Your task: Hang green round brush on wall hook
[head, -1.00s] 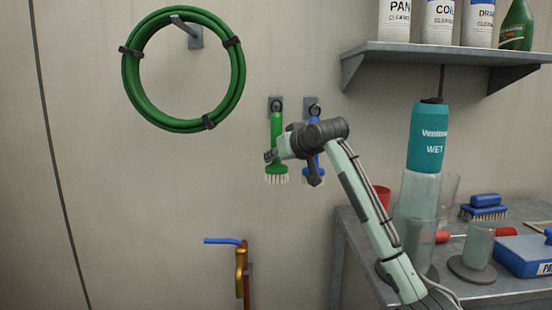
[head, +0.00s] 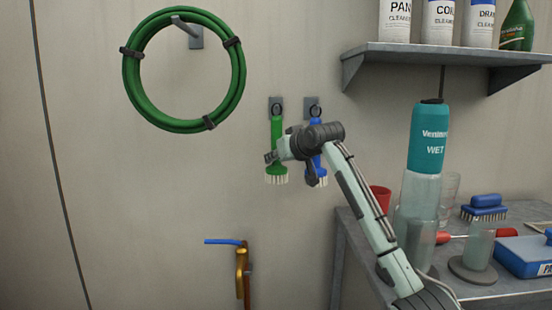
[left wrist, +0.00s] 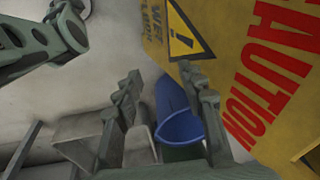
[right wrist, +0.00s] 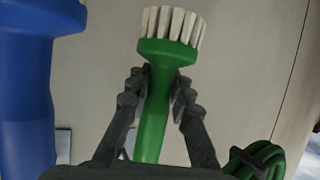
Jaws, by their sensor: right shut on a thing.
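The green round brush (head: 276,132) hangs upright against the wall, bristles down. Its top end is at the left wall hook (head: 276,104), and a dark loop shows there; whether the loop sits fully over the hook is too small to tell. My right gripper (head: 270,157) is shut on the brush just above the bristle head. The right wrist view shows both fingers on either side of the green neck (right wrist: 156,100). My left gripper (left wrist: 160,80) is open and empty, away from the brush and outside the head view.
A blue brush (head: 317,165) hangs on the hook just right, partly behind my right arm. A green hose coil (head: 128,80) hangs upper left, above a brass tap (head: 241,270). A shelf (head: 440,55) and cluttered bench are right.

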